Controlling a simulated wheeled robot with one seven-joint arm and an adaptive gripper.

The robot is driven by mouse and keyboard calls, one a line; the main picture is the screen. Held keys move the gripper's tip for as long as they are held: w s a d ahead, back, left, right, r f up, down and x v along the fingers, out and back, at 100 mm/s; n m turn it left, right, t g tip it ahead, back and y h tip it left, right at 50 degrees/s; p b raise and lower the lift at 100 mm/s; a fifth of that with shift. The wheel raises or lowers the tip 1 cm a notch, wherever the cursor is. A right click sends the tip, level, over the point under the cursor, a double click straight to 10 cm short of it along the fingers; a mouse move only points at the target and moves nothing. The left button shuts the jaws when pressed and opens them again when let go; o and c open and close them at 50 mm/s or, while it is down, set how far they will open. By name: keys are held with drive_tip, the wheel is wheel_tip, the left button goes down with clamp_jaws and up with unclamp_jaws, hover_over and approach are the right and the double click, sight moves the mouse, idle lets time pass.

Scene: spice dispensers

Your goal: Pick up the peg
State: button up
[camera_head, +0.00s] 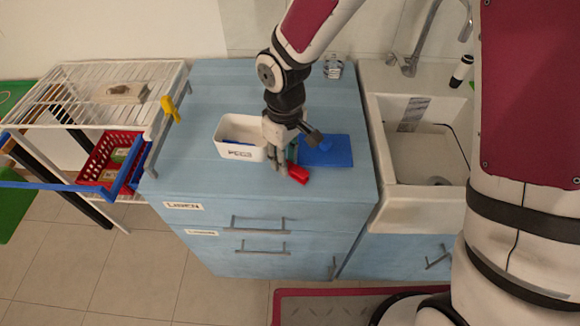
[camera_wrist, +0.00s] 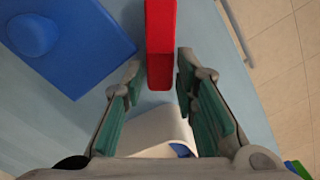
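A red, bar-shaped block (camera_head: 298,174), which looks like the peg, lies on the light blue counter (camera_head: 215,90) near its front edge. In the wrist view the red block (camera_wrist: 159,45) stretches from the top edge to between my fingertips. My gripper (camera_head: 277,162) points down over the counter beside the block. In the wrist view my gripper (camera_wrist: 160,68) is open, its green-padded fingers standing apart on either side of the block's near end. I see gaps on both sides. The depth between fingertips and block is hard to judge.
A white labelled box (camera_head: 240,152) stands just left of my gripper. A blue board (camera_head: 338,152) with a round blue knob (camera_wrist: 32,34) lies to its right. A sink (camera_head: 440,155) is farther right. A white rack (camera_head: 60,90) with a yellow piece (camera_head: 170,108) stands left.

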drive_tip(key=shift+f, duration=0.3)
drive_tip(key=c, duration=0.6)
drive_tip(key=shift+o, duration=0.2)
drive_tip(key=shift+r, duration=0.1)
